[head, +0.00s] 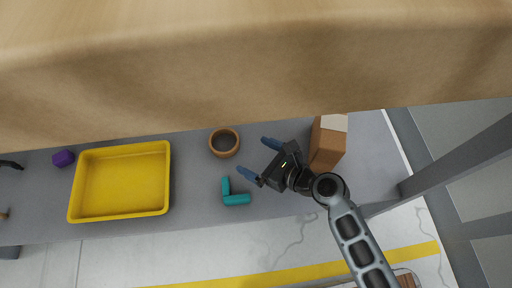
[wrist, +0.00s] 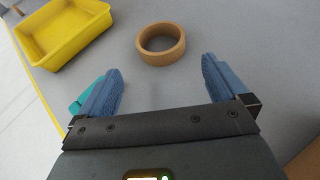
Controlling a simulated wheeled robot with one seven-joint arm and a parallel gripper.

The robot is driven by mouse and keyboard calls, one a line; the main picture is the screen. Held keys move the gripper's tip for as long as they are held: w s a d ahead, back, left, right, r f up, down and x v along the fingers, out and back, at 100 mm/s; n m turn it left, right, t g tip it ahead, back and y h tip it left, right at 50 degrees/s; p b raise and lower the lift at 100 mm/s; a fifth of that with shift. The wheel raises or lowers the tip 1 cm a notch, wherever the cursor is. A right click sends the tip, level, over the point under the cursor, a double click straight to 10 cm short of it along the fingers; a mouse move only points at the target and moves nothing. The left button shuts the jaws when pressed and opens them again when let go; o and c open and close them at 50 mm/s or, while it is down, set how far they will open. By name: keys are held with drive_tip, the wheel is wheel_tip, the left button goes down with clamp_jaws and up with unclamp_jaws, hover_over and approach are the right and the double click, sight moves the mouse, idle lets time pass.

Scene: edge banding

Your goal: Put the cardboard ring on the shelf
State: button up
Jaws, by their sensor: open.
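The cardboard ring (head: 224,142) is a brown open ring lying flat on the grey table. In the wrist view the ring (wrist: 161,57) is ahead of my gripper, beyond the fingertips and roughly midway between them. My gripper (head: 258,160) is open and empty, to the right of the ring in the head view. Its two blue fingers also show in the wrist view (wrist: 161,78). A wide wooden board (head: 250,75) fills the top of the head view above the table; it may be the shelf, but I cannot tell.
A yellow tray (head: 76,196) stands left of the ring. A teal L-shaped piece (head: 237,199) lies in front of the ring, near my left finger in the wrist view. A brown box (head: 327,145) stands right of my gripper. A purple block (head: 63,158) is at far left.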

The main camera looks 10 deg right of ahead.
drive_tip(key=shift+s+d, duration=0.1)
drive_tip(key=shift+s+d, duration=0.2)
drive_tip(key=s+d+n+h, duration=0.1)
drive_tip(key=s+d+n, duration=0.1)
drive_tip(key=s, duration=0.1)
drive_tip(key=s+d+n+h, duration=0.1)
drive_tip(key=s+d+n, duration=0.1)
drive_tip(key=s+d, duration=0.1)
drive_tip(key=s+d+f+n+h, duration=0.1)
drive_tip(key=s+d, duration=0.1)
drive_tip(key=s, duration=0.1)
drive_tip(key=shift+s+d+n+t+h, duration=0.15)
drive_tip(key=shift+n+t+h, duration=0.15)
drive_tip(key=shift+n+t, duration=0.1)
drive_tip(key=s+d+r+n+t+h, duration=0.1)
drive_tip(key=s+d+r+n+h, duration=0.25)
drive_tip(key=s+d+n, duration=0.35)
drive_tip(key=s+r+n+t+h, duration=0.1)
drive_tip(key=s+r+n, duration=0.6)
drive_tip(key=r, duration=0.3)
drive_tip(key=s+r+n+t+h, duration=0.1)
drive_tip(key=s+r+n+t, duration=0.1)
drive_tip(key=s+r+n, duration=0.4)
wheel_tip(320, 180, up, 4)
drive_tip(key=shift+s+d+r+n, duration=0.25)
drive_tip(key=shift+s+d+n, duration=0.15)
drive_tip(key=shift+n, duration=0.4)
